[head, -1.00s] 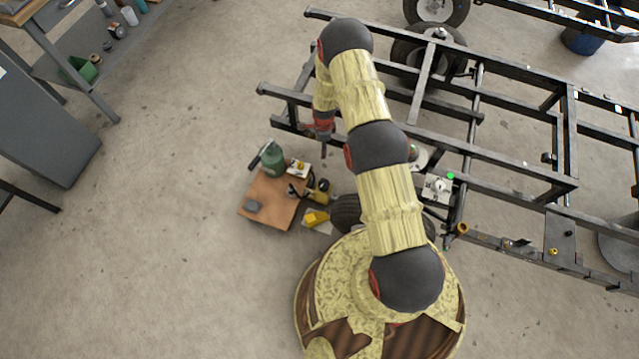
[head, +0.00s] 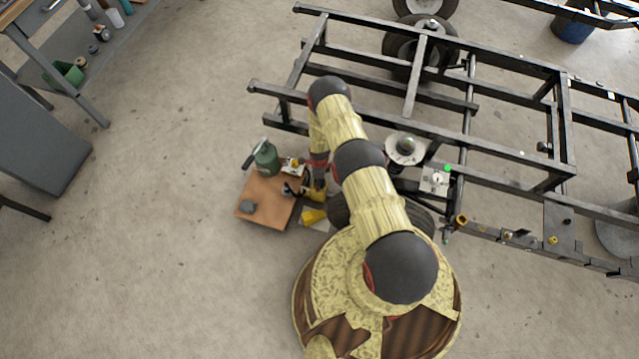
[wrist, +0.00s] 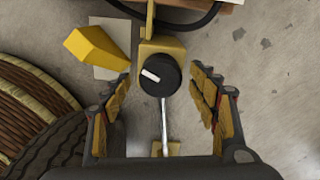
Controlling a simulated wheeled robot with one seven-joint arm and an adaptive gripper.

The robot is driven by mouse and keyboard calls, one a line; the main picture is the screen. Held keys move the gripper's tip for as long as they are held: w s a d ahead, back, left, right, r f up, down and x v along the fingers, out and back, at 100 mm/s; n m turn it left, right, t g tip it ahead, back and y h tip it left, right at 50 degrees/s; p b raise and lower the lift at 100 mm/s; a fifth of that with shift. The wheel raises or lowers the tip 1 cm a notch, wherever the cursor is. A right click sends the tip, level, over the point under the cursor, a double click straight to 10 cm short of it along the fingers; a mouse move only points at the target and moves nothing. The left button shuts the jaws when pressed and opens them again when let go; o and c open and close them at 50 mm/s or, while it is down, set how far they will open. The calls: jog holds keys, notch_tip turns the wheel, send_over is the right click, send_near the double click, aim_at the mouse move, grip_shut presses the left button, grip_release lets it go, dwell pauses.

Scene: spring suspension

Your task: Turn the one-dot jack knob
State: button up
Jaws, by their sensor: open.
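A black round knob (wrist: 158,76) with a white bar mark sits on a yellow jack body (wrist: 160,47) in the wrist view. A silver rod runs from it to a small yellow block (wrist: 165,149). No dot is readable on the knob. My gripper (wrist: 160,82) is open, with one finger on each side of the knob and gaps visible on both sides. I cannot tell its height over the knob. In the head view, my arm partly hides the yellow jack (head: 318,195) and the knob.
A yellow wedge (wrist: 92,48) lies left of the jack, near a tyre (wrist: 50,140). A wooden board (head: 268,195) carries a green canister (head: 266,158) and small items. A black steel frame (head: 400,125) stands beyond. Open floor lies to the left.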

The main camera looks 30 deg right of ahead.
jog(key=shift+f, duration=0.95)
jog(key=shift+c, duration=1.3)
jog(key=c, duration=0.9)
